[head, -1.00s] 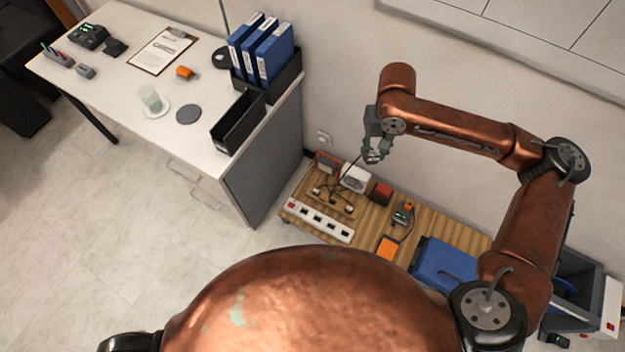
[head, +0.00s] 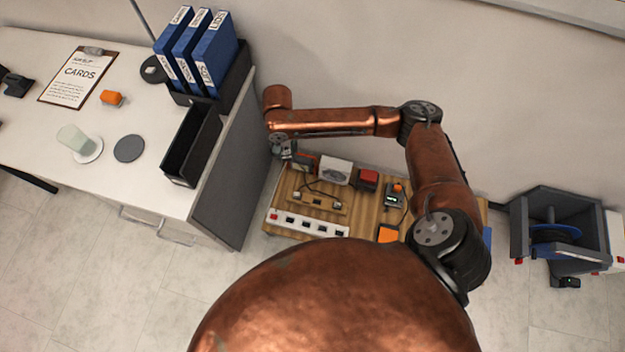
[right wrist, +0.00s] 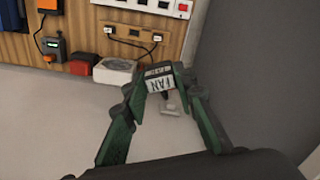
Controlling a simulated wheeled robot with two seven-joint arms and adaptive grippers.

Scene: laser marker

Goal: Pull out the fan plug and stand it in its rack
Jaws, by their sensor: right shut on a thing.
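My right gripper (head: 284,152) is near the wall, at the back left end of the wooden board. In the right wrist view my right gripper (right wrist: 160,84) is shut on the fan plug (right wrist: 159,82), which has a white tag reading FAN. A pale fitting (right wrist: 172,106) shows just beyond the plug; I cannot tell whether they touch. A narrow wooden rack (right wrist: 130,48) with small plugs lies on the board; it also shows in the head view (head: 312,205). My left gripper is out of view.
The wooden board (head: 362,215) bears a white power strip (head: 318,228), a white box with a round grille (head: 335,171) and a red box (head: 368,180). The desk (head: 226,205) stands close at the left. A grey holder with a blue reel (head: 556,234) stands at the right.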

